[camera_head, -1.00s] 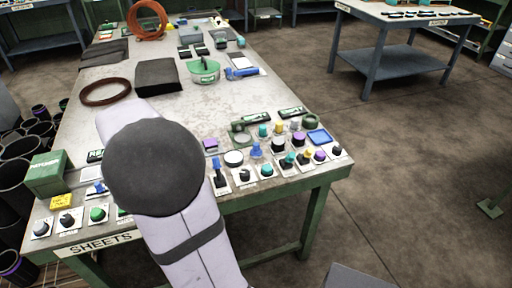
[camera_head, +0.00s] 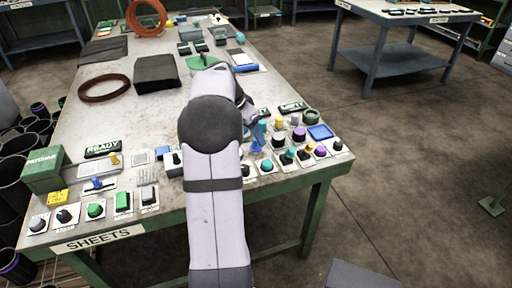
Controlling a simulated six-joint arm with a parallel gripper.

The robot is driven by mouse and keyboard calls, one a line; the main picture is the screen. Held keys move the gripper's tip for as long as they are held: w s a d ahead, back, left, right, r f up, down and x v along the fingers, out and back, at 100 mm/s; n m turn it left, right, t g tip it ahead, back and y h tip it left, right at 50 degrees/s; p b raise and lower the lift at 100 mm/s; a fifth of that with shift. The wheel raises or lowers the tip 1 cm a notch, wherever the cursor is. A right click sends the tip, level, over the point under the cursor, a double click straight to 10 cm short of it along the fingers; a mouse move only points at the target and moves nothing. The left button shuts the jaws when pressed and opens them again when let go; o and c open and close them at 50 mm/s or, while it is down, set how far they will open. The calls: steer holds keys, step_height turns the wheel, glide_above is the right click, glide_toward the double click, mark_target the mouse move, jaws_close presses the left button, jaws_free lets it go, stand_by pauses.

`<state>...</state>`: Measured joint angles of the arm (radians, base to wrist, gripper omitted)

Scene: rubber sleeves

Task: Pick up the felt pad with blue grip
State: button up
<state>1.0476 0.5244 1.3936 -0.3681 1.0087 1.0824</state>
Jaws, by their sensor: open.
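A small blue-gripped piece (camera_head: 257,138) stands among the cards at the table's front right, right beside the end of my arm. Another small piece with a blue top (camera_head: 97,184) lies on a pale card at the front left. I cannot tell which of them is the felt pad. My gripper (camera_head: 249,113) is over the front right group, pointing down, open, and partly hidden behind my own arm. I see nothing held in it, and cannot tell whether it touches anything.
Knobs and buttons on cards line the front edge of the table (camera_head: 130,135). A green box (camera_head: 43,170) stands at the front left. A dark block (camera_head: 157,73) and a brown ring (camera_head: 104,88) lie farther back. A blue tray (camera_head: 320,132) sits near the right corner.

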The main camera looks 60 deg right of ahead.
mark_target(255, 140)
steer(key=shift+w+p+x, duration=0.2)
steer(key=shift+p+x, duration=0.3)
steer(key=shift+x, duration=2.5)
steer(key=shift+d, duration=0.1)
steer(key=c, duration=1.1)
